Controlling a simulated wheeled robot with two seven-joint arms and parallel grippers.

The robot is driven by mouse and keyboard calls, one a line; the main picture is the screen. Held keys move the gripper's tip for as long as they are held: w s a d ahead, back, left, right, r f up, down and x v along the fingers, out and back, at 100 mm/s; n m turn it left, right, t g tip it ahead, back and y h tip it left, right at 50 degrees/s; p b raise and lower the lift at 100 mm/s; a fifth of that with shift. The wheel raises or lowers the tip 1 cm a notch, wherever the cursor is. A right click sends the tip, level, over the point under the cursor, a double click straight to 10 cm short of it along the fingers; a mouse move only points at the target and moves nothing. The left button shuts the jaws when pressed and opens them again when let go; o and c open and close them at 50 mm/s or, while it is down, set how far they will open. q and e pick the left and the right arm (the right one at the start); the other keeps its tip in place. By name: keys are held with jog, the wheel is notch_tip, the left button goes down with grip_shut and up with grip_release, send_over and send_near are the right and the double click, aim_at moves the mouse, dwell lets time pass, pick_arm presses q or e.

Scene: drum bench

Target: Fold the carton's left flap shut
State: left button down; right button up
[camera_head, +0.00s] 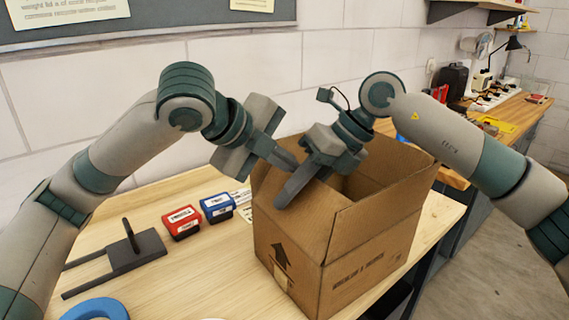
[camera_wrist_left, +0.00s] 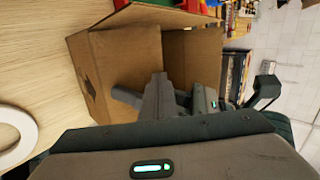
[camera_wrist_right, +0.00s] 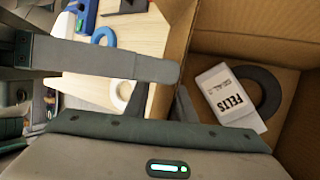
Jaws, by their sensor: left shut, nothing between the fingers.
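The open carton (camera_head: 345,285) stands on the bench's right part. The other visible flaps are also up. My left gripper (camera_head: 290,162) is shut and empty, above the opening near the left flap; its fingers show in the left wrist view (camera_wrist_left: 158,95). My right gripper (camera_head: 285,195) is lower, its finger crossing the left flap's top edge. In the right wrist view its fingertips (camera_wrist_right: 161,100) look slightly apart; whether they touch the flap is unclear.
Inside the carton lie a white FELTS box (camera_wrist_right: 225,92) and a dark ring (camera_wrist_right: 262,90). Left of the carton are a red box (camera_head: 182,222), a blue box (camera_head: 218,207), a dark stand (camera_head: 135,250) and a blue ring (camera_head: 95,309). The bench edge is close at right.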

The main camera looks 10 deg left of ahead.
jog(key=shift+r, duration=0.1)
jog(key=v, duration=1.2)
jog(key=shift+w, duration=0.1)
